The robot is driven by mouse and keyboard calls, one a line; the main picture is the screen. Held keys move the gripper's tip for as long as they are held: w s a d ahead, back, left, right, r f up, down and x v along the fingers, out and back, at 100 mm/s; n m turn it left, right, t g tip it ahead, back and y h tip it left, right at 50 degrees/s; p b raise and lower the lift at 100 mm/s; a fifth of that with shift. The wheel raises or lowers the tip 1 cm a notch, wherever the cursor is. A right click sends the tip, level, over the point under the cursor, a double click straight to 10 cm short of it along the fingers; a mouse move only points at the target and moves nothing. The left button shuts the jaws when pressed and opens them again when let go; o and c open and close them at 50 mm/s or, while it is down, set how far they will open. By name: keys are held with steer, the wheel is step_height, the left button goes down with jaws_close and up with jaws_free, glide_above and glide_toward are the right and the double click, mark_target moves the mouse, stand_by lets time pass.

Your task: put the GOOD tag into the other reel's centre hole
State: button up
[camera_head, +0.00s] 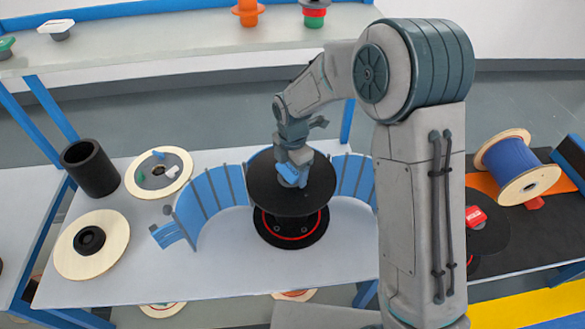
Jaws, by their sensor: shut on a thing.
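My gripper (291,177) points down over the middle of a black reel's round top flange (262,190). It is shut on a small blue piece at its tip, which may be the tag. No lettering on it is readable. The gripper hides this reel's centre, so I cannot tell whether the piece is in a hole or above it. A pale-rimmed reel (142,188) lies flat at the back left, with a white piece and a blue piece on its grey face. Another pale reel (72,262) with a black hub lies in front of it.
A curved blue fence (212,203) stands around the black reel's back and sides. A black cylinder (91,170) stands at the left. A red piece (475,215) and a blue-wound reel (521,170) are at the right. The grey table's front left (175,275) is clear.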

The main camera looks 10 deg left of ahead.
steer(key=shift+s+f, duration=0.1)
steer(key=shift+f, duration=0.25)
steer(key=shift+s+d+f, duration=0.15)
steer(key=shift+s+f, duration=0.05)
steer(key=shift+f, duration=0.1)
steer(key=shift+w+r+p, duration=0.2)
steer(key=shift+r+p, duration=0.1)
steer(key=shift+r, duration=0.25)
steer(key=shift+r, duration=0.25)
steer(key=shift+w+r, duration=0.1)
steer(key=shift+r, duration=0.05)
steer(key=shift+f, duration=0.4)
stand_by(0.3)
steer(key=shift+f, duration=0.25)
